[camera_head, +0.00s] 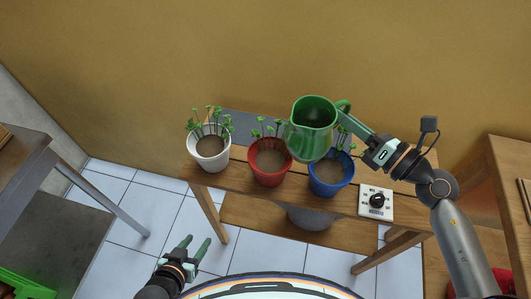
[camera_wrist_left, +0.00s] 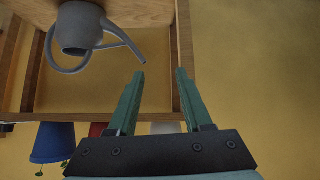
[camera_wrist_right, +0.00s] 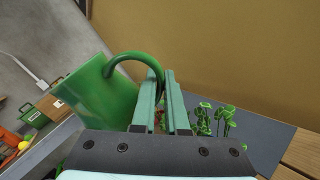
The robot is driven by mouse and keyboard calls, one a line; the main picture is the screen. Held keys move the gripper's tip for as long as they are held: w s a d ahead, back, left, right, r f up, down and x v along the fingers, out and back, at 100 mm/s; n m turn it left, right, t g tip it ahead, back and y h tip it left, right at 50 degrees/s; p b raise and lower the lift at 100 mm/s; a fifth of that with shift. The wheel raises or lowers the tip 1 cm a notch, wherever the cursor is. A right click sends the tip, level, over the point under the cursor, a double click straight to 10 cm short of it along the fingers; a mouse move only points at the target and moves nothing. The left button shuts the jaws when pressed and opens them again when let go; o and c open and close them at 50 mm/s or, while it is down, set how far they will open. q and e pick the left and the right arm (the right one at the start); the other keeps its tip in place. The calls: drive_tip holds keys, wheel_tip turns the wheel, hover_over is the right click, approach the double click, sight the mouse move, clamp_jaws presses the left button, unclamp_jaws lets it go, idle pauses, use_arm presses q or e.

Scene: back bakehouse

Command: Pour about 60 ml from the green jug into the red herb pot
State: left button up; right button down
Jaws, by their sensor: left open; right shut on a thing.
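The green jug (camera_head: 313,128) is held up by my right gripper (camera_head: 361,133), which is shut on its handle. The jug is above the plant bench, over the gap between the red and blue pots, and looks slightly tilted to the left. It also shows in the right wrist view (camera_wrist_right: 100,92). The red herb pot (camera_head: 269,168) stands on the bench, with dark soil and green sprigs, below and left of the jug. No stream of water shows. My left gripper (camera_head: 197,248) is open and empty, low in front of the bench; it also shows in the left wrist view (camera_wrist_left: 160,90).
A white pot (camera_head: 209,153) stands left of the red pot and a blue pot (camera_head: 330,177) right of it. A small white dial box (camera_head: 376,203) is at the bench's right. A grey watering can (camera_wrist_left: 78,28) is on the lower shelf. Tables flank both sides.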

drive_tip(key=w+d+f+b, duration=0.2)
drive_tip(key=w, duration=0.3)
drive_tip(key=w+d+f+b, duration=0.2)
drive_tip(key=w, duration=0.4)
drive_tip(key=f+b, duration=0.3)
drive_tip(key=w+d+f+b, duration=0.1)
drive_tip(key=f+b, duration=0.2)
drive_tip(key=f, duration=0.1)
drive_tip(key=f+b, duration=0.3)
drive_tip(key=f, duration=0.1)
drive_tip(key=shift+w+d+f, duration=0.1)
drive_tip(key=shift+w+d, duration=0.05)
drive_tip(key=shift+d, duration=0.2)
use_arm(q)
wheel_tip(320, 180, down, 10)
drive_tip(key=d+b, duration=0.1)
drive_tip(key=d, duration=0.1)
drive_tip(key=shift+w+d+m+h, duration=0.3)
drive_tip(key=shift+w+h, duration=0.1)
drive_tip(key=shift+w, duration=0.05)
use_arm(e)
drive_tip(key=shift+f, duration=0.75)
use_arm(q)
drive_tip(key=shift+r, duration=0.1)
use_arm(e)
drive_tip(key=shift+r, duration=0.1)
